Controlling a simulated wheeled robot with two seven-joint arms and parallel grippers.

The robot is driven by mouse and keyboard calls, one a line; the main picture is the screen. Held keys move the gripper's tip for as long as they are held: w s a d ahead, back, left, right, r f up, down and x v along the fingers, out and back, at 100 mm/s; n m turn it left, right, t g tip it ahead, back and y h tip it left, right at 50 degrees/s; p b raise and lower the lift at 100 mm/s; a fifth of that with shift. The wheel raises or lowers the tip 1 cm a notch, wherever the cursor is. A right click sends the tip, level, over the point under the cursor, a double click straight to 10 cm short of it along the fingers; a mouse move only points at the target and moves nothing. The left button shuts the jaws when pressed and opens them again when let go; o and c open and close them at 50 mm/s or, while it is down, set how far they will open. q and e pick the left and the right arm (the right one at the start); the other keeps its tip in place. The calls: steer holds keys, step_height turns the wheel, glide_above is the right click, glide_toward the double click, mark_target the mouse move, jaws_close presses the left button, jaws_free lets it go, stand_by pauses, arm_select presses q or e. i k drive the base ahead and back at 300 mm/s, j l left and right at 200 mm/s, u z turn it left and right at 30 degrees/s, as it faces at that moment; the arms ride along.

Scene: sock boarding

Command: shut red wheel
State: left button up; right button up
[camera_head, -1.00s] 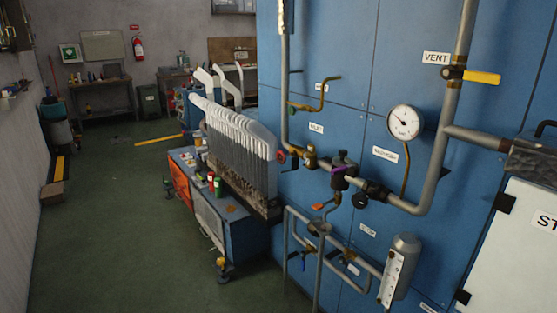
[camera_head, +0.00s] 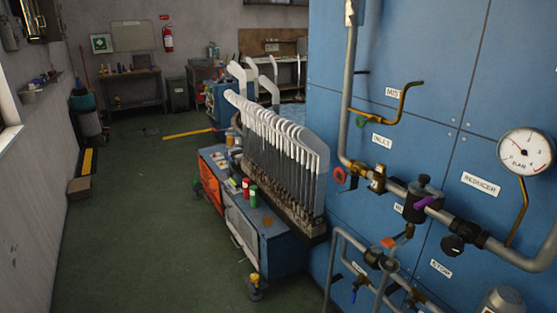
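A small red wheel (camera_head: 339,175) shows in the head view, right of centre, at the left end of a brass valve (camera_head: 376,178). The valve sits on a grey pipe in front of a blue panel, below the INLET label (camera_head: 381,141). How far the wheel is turned cannot be told. Neither of my grippers is in view.
A blue machine (camera_head: 266,238) with a row of sock forms (camera_head: 277,141) stands left of the wheel. A black regulator with a purple lever (camera_head: 425,201) and a pressure gauge (camera_head: 525,152) are to the right. Green floor (camera_head: 130,230) is open at left.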

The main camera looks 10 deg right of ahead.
mark_target(343, 175)
steer(key=i+j+u, duration=0.15)
steer(key=i, duration=0.65)
steer(key=i+j+u, duration=0.2)
steer(key=i, duration=0.6)
steer(key=l, duration=0.05)
